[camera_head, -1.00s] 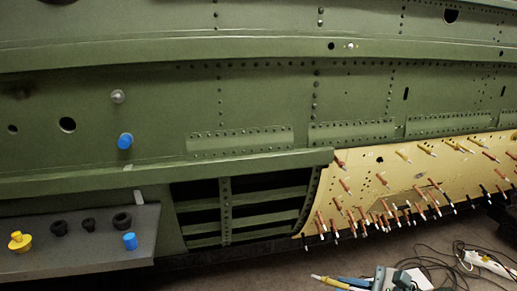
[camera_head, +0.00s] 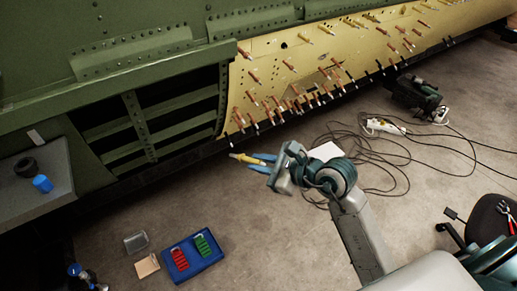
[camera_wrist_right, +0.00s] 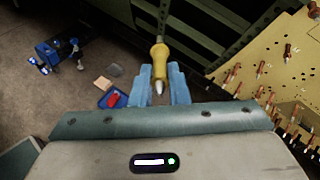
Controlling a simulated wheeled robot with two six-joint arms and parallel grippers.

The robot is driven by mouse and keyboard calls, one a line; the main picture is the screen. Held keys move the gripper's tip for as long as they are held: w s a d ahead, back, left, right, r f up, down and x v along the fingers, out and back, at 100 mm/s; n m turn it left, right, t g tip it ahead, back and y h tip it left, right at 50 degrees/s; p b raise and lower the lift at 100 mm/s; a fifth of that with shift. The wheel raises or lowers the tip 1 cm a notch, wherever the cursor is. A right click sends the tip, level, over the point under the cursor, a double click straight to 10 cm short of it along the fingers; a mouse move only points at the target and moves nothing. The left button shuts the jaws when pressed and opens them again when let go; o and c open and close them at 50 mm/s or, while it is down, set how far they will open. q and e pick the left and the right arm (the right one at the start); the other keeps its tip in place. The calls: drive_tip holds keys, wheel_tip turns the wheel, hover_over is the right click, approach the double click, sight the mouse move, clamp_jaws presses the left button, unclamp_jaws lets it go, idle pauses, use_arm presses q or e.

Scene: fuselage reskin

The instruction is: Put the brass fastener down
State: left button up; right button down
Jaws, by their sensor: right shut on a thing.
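The brass fastener (camera_wrist_right: 159,62) is a yellow, pin-like piece with a pale tip. In the right wrist view it sits between the two blue fingers of my right gripper (camera_wrist_right: 160,88), which is shut on it. In the head view the fastener (camera_head: 243,158) points left from the blue fingertips of the right gripper (camera_head: 262,160), held in the air in front of the fuselage's lower edge. My left gripper is in neither view.
A grey shelf (camera_head: 60,195) at left bears a black ring (camera_head: 25,166) and a blue cylinder (camera_head: 42,184). A blue tray (camera_head: 193,262) with red and green pieces lies on the floor. Cables (camera_head: 375,160) cross the floor at right. Copper-coloured pins stud the yellow skin panel (camera_head: 270,72).

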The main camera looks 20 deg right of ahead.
drive_tip(key=a+r+n+g+y, duration=0.5)
drive_tip(key=a+r+n+g, duration=0.15)
drive_tip(key=a, duration=0.55)
drive_tip(key=w+a+f+n+g, duration=0.4)
drive_tip(key=w+f+n+g, duration=0.1)
drive_tip(key=shift+f+y, duration=0.25)
drive_tip(key=shift+y, duration=0.05)
